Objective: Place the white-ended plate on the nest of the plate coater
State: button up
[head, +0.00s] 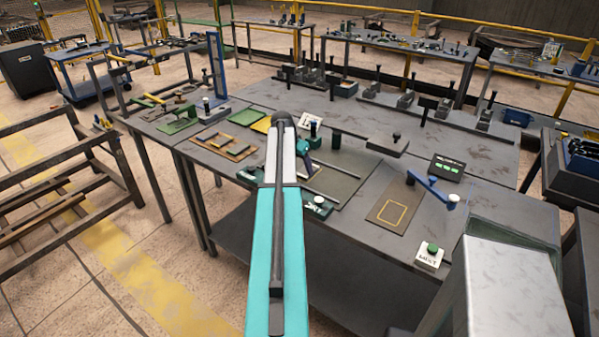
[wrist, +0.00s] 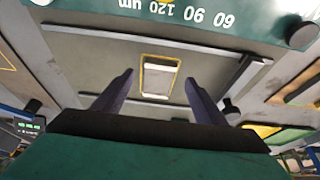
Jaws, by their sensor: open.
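In the wrist view, the white-ended plate (wrist: 156,80) is a small grey rectangle with pale bands at its ends. It appears to lie flat inside a yellow outline, the nest (wrist: 144,66), on the grey bed of the plate coater (wrist: 88,62). My gripper (wrist: 158,77) is open, its two dark fingers apart on either side of the plate in the picture, with nothing between them. I cannot tell its height above the plate.
A green panel marked 60 90 120 um (wrist: 185,14) spans the wrist view's top. A wooden frame (head: 226,146) lies left.

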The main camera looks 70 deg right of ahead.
jog(key=b+v, duration=0.1)
jog(key=v, duration=0.7)
jog(key=shift+b, duration=0.35)
dwell(0.5)
